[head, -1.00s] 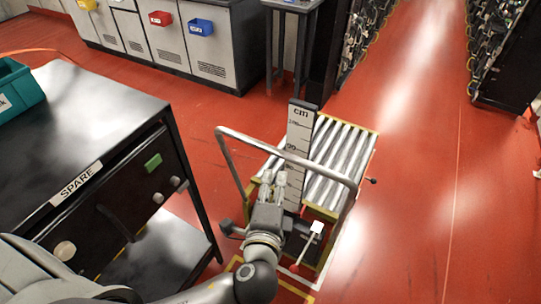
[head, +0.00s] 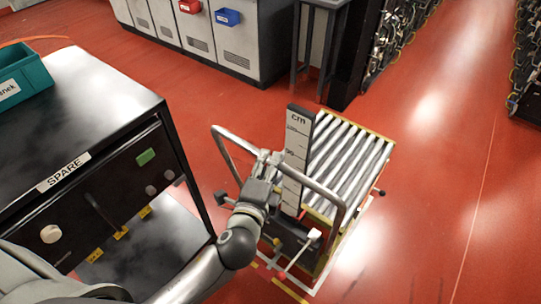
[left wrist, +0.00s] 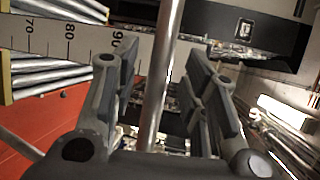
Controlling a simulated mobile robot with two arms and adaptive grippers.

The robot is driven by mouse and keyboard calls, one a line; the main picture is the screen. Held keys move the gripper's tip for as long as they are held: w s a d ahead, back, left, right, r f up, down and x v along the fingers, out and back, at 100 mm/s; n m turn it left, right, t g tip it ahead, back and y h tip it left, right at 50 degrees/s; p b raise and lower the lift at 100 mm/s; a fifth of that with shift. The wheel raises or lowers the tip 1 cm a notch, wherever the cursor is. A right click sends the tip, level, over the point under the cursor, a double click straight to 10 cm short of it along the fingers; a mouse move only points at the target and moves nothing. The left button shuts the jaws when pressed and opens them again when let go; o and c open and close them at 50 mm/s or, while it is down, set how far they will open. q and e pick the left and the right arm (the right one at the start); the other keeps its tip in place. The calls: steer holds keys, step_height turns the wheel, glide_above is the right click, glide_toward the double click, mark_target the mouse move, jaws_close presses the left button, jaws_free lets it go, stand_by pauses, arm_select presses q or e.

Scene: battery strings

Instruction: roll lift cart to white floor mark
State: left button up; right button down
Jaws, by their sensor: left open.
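The lift cart (head: 345,160) has a roller top, an upright cm scale (head: 297,150) and a grey tubular push handle (head: 325,190). My left gripper (head: 268,157) is at the handle's top bar, near its left part. In the left wrist view the bar (left wrist: 160,85) runs between the two spread fingers (left wrist: 165,80), with gaps at both sides. A white line on the floor (head: 355,222) runs along the cart's right side and front; it looks like the white floor mark, but the cart and my arm hide much of it. My right gripper is out of view.
A black bench labelled SPARE (head: 100,120), with a teal bin (head: 25,80), stands at the left. Grey cabinets (head: 215,40) and a dark table (head: 320,30) stand behind. Battery racks (head: 400,35) stand further back. The red floor to the right (head: 440,200) is clear.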

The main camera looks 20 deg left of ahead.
arm_select(q)
steer(key=w, duration=0.2)
steer(key=shift+w+a+f, duration=0.15)
steer(key=shift+w+f, duration=0.05)
steer(key=shift+w, duration=0.1)
steer(key=shift+w+f, duration=0.1)
steer(key=shift+w, duration=0.05)
steer(key=c, duration=0.5)
jaws_close()
steer(key=shift+s+p, duration=0.2)
steer(key=shift+p, duration=0.15)
steer(key=shift+s+a+f, duration=0.15)
steer(key=shift+s+f, duration=0.05)
steer(key=shift+s, duration=0.25)
steer(key=shift+o, duration=1.3)
jaws_free()
steer(key=shift+s+a+r, duration=0.2)
steer(key=shift+s, duration=0.1)
steer(key=shift+o, duration=1.2)
steer(key=shift+w, duration=0.1)
steer(key=shift+w+d, duration=0.1)
steer(key=shift+w, duration=0.05)
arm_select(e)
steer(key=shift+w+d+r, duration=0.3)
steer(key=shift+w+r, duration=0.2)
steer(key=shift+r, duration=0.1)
